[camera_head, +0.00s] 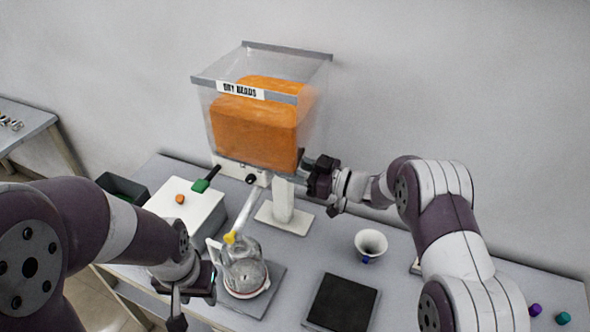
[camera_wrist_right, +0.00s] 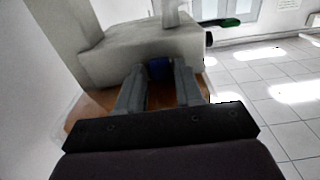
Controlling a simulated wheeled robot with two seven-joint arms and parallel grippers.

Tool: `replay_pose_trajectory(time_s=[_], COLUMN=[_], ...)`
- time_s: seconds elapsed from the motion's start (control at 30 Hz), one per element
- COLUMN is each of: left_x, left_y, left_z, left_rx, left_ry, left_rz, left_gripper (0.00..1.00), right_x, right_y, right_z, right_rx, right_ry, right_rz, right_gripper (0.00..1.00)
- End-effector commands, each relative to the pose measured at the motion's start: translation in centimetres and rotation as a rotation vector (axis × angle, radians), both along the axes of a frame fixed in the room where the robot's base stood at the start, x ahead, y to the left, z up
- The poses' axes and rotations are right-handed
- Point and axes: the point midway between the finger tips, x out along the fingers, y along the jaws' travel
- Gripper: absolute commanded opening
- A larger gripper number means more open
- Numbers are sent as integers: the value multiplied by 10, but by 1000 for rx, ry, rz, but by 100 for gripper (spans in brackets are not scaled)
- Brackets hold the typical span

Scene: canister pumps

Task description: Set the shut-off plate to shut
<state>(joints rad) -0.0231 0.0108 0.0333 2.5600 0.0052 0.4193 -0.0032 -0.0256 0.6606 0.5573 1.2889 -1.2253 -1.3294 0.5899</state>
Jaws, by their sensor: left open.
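A clear hopper (camera_head: 315,125) labelled DRY BEADS, with orange contents, stands against the wall above a white pump body (camera_head: 226,163). I cannot make out the shut-off plate in the head view. My right gripper (camera_head: 312,170) is at the hopper's lower right side. In the right wrist view its fingers (camera_wrist_right: 160,82) lie on either side of a small blue piece (camera_wrist_right: 160,68), below a pale block (camera_wrist_right: 140,50); whether they grip it I cannot tell. My left gripper (camera_head: 192,292) is open, low at the left of a glass jug (camera_head: 245,272).
The jug stands on a grey plate. A white stand (camera_head: 284,205) is below the hopper. A white funnel (camera_head: 371,243) and a black pad (camera_head: 342,303) are to the right. Purple and teal caps lie far right.

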Motion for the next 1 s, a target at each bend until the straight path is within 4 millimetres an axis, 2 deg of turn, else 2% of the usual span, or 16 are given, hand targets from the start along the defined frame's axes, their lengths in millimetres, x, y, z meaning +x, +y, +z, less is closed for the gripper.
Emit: replay_pose_trajectory(time_s=[0.37, 0.47, 0.7, 0.8, 1.0], left_x=[0, 0, 0, 0, 0], left_y=[0, 0, 0, 0, 0], left_z=[-2, -9, -27, -32, -34], left_rx=[0, 0, 0, 0, 0], left_ry=[0, 0, 0, 0, 0], left_rz=[0, 0, 0, 0, 0], left_gripper=[43, 43, 43, 43, 43], right_x=[-2, -8, -33, -41, -49], right_y=[-5, -21, -82, -100, -116], right_z=[-2, -4, -5, -4, -1], right_rx=[-1, -1, -2, -1, -1], right_ry=[2, 2, 1, 2, 2], right_rz=[-1, -3, -5, -2, 0], right_gripper=[51, 51, 51, 51, 51])
